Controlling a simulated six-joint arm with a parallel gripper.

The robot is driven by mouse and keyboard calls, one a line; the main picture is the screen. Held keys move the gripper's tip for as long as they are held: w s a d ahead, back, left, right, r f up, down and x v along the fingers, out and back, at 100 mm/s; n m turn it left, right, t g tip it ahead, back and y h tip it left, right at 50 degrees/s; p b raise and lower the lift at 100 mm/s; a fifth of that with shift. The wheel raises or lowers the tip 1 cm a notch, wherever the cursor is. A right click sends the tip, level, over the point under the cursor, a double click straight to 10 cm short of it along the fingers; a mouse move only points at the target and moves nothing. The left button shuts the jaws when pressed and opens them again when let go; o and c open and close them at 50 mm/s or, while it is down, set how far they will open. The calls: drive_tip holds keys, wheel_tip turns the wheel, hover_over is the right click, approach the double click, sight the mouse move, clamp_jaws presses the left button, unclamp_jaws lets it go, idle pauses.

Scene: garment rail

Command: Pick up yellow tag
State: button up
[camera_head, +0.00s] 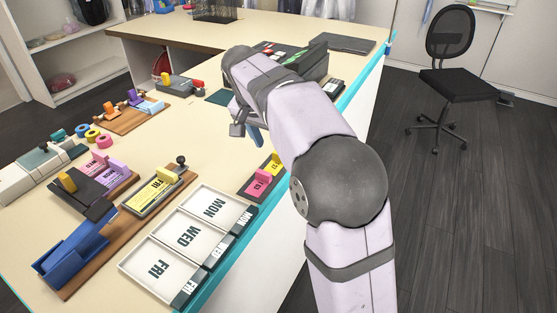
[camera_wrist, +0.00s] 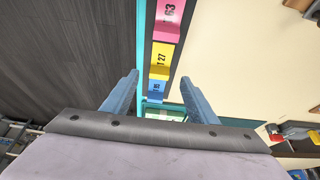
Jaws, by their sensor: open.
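The yellow tag (camera_wrist: 161,62), marked 27, lies on a dark strip (camera_wrist: 149,40) in the wrist view, between a pink tag (camera_wrist: 168,20) and a blue tag (camera_wrist: 156,91). In the head view the yellow tag (camera_head: 275,165) shows beside the pink tag (camera_head: 259,183), partly hidden by my arm. The blue tag is hidden there. My gripper (camera_wrist: 160,77) is open and empty. Its two blue fingers appear on either side of the tag row in the wrist view, with the yellow tag in line between their tips. I cannot tell the height gap.
White day trays (camera_head: 190,236) marked MON, WED and FRI stand near the teal table edge. A wooden board with a yellow FRI piece (camera_head: 152,193) and a blue holder (camera_head: 72,252) are left of them. A dark device (camera_head: 312,63) stands behind my arm.

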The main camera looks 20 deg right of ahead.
sight(275, 163)
drive_tip(key=shift+p+x, duration=0.3)
drive_tip(key=shift+x, duration=2.7)
drive_tip(key=shift+w+d+r, duration=0.15)
drive_tip(key=shift+w+d, duration=0.05)
drive_tip(key=c, duration=1.1)
